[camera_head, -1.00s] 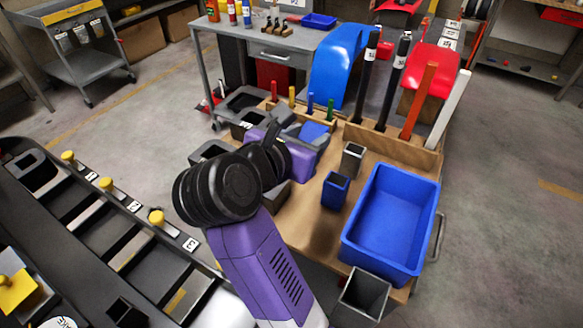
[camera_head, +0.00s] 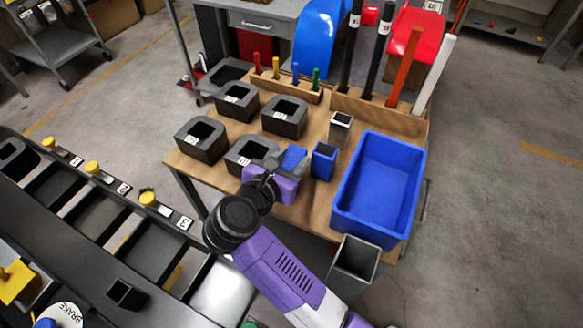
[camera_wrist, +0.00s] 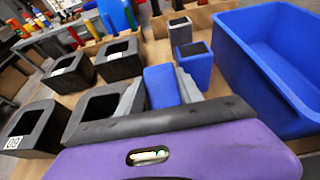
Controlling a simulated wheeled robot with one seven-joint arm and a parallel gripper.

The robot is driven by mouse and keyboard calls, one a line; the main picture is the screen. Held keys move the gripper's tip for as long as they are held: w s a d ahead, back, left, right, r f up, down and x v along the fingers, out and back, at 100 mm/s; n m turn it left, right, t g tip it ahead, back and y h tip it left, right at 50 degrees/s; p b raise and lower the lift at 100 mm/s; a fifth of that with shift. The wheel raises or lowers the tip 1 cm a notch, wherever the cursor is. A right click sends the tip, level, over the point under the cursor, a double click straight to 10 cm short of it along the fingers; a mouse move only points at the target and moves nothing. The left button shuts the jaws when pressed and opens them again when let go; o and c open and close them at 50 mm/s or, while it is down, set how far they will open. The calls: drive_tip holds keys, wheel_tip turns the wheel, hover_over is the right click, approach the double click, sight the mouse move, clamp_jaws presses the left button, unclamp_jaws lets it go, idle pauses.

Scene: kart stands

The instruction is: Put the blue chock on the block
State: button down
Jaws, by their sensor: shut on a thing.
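The blue chock (camera_head: 294,158) is a small blue piece held between the grey fingers of my gripper (camera_head: 284,162), over the brown table. In the wrist view the chock (camera_wrist: 162,87) sits between both fingers, with the purple gripper body below. Several dark hollow blocks with white number labels stand on the table left of and behind my gripper. One dark block (camera_head: 246,152) is just left of the gripper and partly hidden; another (camera_head: 284,118) is behind it. I cannot tell which one the task calls the block, nor the chock's height above the table.
A narrow blue bin (camera_head: 324,160) stands just right of the chock, with a grey bin (camera_head: 340,128) behind it. A large blue tub (camera_head: 380,190) fills the table's right side. Coloured pegs (camera_head: 287,72) and tall bars (camera_head: 402,68) stand at the back. A dark rail (camera_head: 100,235) lies left.

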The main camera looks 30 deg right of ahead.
sight(291, 170)
drive_tip(key=shift+f, duration=1.9)
drive_tip(key=shift+f, duration=0.15)
drive_tip(key=c, duration=1.1)
unclamp_jaws()
drive_tip(key=shift+o, duration=0.2)
